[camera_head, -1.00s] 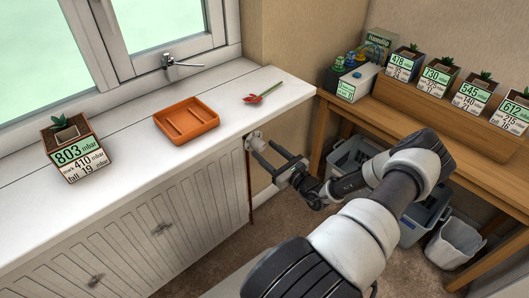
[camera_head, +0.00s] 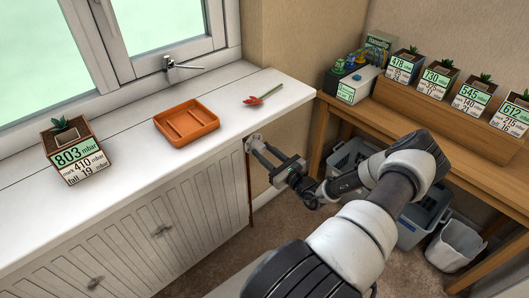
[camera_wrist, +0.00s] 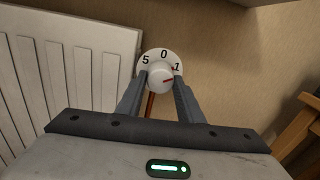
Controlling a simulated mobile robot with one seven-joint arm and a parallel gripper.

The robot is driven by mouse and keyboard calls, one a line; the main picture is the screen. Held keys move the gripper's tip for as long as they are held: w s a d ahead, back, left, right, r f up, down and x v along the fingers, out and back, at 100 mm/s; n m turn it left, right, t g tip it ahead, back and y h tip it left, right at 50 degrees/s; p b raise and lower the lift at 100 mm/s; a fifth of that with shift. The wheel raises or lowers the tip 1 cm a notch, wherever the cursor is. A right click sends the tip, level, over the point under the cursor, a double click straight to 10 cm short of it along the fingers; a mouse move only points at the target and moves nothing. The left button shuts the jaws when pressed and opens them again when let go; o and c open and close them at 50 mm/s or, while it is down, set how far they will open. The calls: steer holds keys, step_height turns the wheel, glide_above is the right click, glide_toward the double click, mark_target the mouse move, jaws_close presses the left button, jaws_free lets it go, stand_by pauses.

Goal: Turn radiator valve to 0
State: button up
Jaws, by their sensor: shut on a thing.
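The radiator valve (camera_wrist: 163,58) is a round white dial with 5, 0 and 1 showing along its top, 0 uppermost. Its central knob carries a red line that points right and slightly up, near or just below the 1, not at 0. My gripper (camera_wrist: 160,80) is shut on the knob, one finger on each side, and the fingers hide the lower dial. In the head view, my gripper (camera_head: 260,150) reaches the valve (camera_head: 252,138) below the sill's right end.
The white ribbed radiator (camera_head: 150,225) stands under the sill (camera_head: 110,128). An orange tray (camera_head: 187,122) and a red flower (camera_head: 262,96) lie on the sill above. A wooden desk (camera_head: 440,118) with planters and bins below stands right of my arm.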

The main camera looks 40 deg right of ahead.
steer(key=n+p, duration=0.1)
steer(key=n, duration=0.1)
steer(key=shift+r+n+p, duration=0.1)
steer(key=shift+n+p, duration=0.2)
steer(key=n+p, duration=0.1)
steer(key=n, duration=0.2)
steer(key=shift+n, duration=0.3)
steer(key=n+p, duration=0.2)
steer(key=n, duration=0.3)
steer(key=shift+d+n, duration=0.1)
steer(key=shift+n, duration=0.2)
steer(key=o, duration=1.1)
steer(key=shift+c, duration=0.2)
steer(key=shift+s+y, duration=0.1)
steer(key=shift+y, duration=0.2)
steer(key=s+d+p, duration=0.1)
steer(key=s, duration=1.6)
steer(key=shift+s+f+p, duration=0.15)
steer(key=shift+f+p, duration=0.2)
steer(key=shift+f, duration=0.05)
